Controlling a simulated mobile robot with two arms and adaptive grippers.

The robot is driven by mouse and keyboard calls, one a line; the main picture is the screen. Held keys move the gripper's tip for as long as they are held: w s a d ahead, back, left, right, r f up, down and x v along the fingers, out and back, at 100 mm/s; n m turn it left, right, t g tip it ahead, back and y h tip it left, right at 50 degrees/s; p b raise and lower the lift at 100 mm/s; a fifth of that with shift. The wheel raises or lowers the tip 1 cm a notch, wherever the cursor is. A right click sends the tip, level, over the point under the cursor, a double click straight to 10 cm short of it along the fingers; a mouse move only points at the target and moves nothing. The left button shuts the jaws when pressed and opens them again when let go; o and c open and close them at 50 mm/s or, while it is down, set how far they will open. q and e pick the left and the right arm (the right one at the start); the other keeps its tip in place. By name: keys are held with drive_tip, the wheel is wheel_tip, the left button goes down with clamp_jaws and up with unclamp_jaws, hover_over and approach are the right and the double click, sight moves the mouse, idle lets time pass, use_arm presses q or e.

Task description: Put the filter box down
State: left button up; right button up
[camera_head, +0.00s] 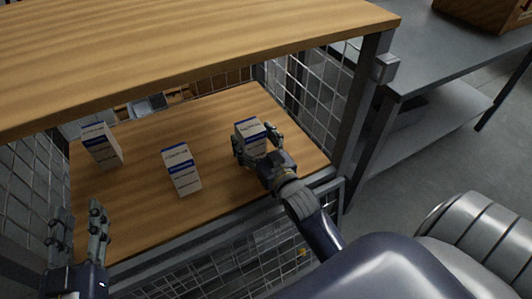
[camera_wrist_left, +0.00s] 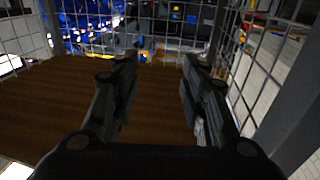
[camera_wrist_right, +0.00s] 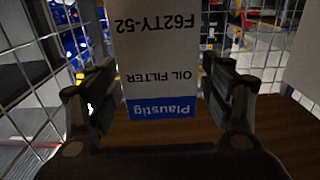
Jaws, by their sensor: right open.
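Three white and blue filter boxes stand upright on the wooden shelf: one at the left (camera_head: 101,146), one in the middle (camera_head: 181,170), and one at the right (camera_head: 250,131). My right gripper (camera_head: 257,147) is at the right box, with its open fingers on either side of it. In the right wrist view the box (camera_wrist_right: 160,60), marked "OIL FILTER", stands between the fingertips (camera_wrist_right: 152,90). The box's base is partly hidden by the gripper in the head view. My left gripper (camera_head: 78,232) is open and empty at the shelf's front left; its fingers (camera_wrist_left: 160,80) show nothing between them.
The shelf (camera_head: 225,190) has wire mesh walls (camera_head: 310,90) at its sides and a wooden top board (camera_head: 190,45) above it. A grey metal table (camera_head: 440,65) stands at the right. Bare shelf lies between the boxes.

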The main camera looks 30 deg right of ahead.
drive_tip(key=s, duration=0.3)
drive_tip(key=s+p, duration=0.1)
drive_tip(key=s, duration=0.5)
drive_tip(key=shift+s+a+p, duration=0.15)
drive_tip(key=shift+a+p, duration=0.1)
drive_tip(key=shift+p, duration=0.1)
use_arm(q)
drive_tip(key=s+a+f+g+y, duration=0.1)
drive_tip(key=s+a+f+g, duration=0.1)
drive_tip(key=f+g, duration=0.3)
wheel_tip(320, 180, down, 4)
drive_tip(key=shift+s+f+y, duration=0.1)
drive_tip(key=shift+s+y, duration=0.3)
drive_tip(key=shift+s, duration=0.15)
use_arm(e)
drive_tip(key=s+a+n+g+y, duration=0.3)
drive_tip(key=a+g, duration=0.2)
drive_tip(key=a, duration=0.6)
drive_tip(key=shift+s+a+r+g+y, duration=0.25)
drive_tip(key=shift+s+r+g+y, duration=0.05)
drive_tip(key=shift+r, duration=0.15)
